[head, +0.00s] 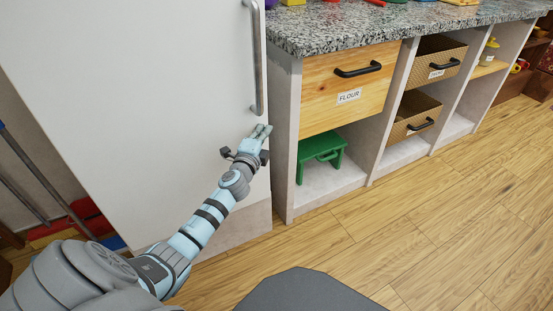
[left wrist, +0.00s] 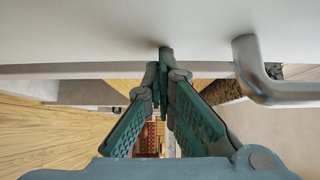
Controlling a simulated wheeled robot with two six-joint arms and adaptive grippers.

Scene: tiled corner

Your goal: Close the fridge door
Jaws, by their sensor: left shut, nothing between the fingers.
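The fridge door (head: 150,80) is a large white panel filling the left of the head view. Its grey vertical bar handle (head: 257,60) is near the right edge. I cannot tell whether the door stands fully shut. My left gripper (head: 262,131) is shut and empty, just below the handle at the door's right edge. In the left wrist view the white door (left wrist: 90,25) spans the top, and the handle (left wrist: 262,85) is right of my left gripper (left wrist: 166,58). The fingertips are at or very near the door; contact is unclear. My right gripper is not in view.
A granite counter (head: 400,25) stands right of the fridge, with a wooden drawer (head: 330,98) labelled FLOUR, wicker baskets (head: 412,115) and a green stool (head: 318,152) under it. The wooden floor (head: 430,220) in front is clear.

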